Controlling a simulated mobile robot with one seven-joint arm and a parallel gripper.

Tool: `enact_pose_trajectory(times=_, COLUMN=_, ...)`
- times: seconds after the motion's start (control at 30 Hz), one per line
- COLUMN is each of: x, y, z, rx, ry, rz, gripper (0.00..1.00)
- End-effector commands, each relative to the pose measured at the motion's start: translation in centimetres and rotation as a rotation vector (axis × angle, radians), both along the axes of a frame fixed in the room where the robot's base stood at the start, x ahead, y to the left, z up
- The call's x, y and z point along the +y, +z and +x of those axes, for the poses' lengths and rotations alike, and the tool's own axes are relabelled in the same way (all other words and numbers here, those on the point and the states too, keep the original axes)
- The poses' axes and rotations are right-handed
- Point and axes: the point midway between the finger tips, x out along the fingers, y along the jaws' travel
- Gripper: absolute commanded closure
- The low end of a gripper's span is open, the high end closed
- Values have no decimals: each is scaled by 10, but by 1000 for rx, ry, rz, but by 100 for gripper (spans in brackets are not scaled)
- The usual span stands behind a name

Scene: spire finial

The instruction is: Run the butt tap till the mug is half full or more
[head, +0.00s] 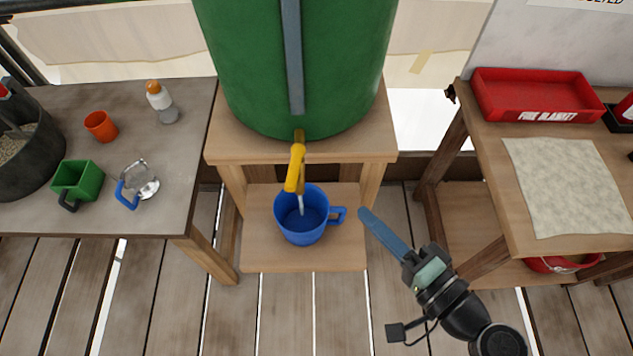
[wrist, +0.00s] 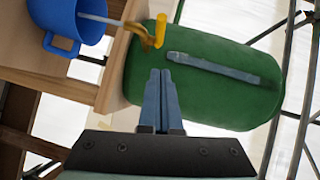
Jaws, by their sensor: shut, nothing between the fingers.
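The green butt (head: 300,60) stands on a wooden stand, with a brass tap low on its front. The tap's yellow lever (head: 295,170) also shows in the wrist view (wrist: 160,31). A thin pale stream of water (wrist: 104,18) runs from the tap into the blue mug (head: 301,232). The mug stands upright on the stand's lower shelf, handle to the right; its water level is hard to tell. My gripper (head: 366,214) is shut and empty, right of the mug's handle and apart from the mug and tap.
The left table (head: 150,210) holds an orange cup (head: 100,126), a bottle (head: 161,101), a green scoop (head: 78,182) and a blue-handled clear item (head: 138,186). The right bench holds a red tray (head: 535,95) and a cloth (head: 565,185). The floor in front is clear.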

Motion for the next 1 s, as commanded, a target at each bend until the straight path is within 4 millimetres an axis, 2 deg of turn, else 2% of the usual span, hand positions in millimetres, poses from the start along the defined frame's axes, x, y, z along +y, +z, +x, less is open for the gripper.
enact_pose_trajectory(times=0.43, x=54, y=-12, z=74, rx=2, ry=5, rz=-3, gripper=100)
enact_pose_trajectory(times=0.6, x=78, y=-17, z=75, rx=4, ry=2, rz=-2, gripper=100)
enact_pose_trajectory(times=0.7, x=86, y=-19, z=76, rx=2, ry=1, rz=-4, gripper=100)
enact_pose_trajectory(times=1.0, x=90, y=-21, z=77, rx=2, ry=1, rz=-5, gripper=100)
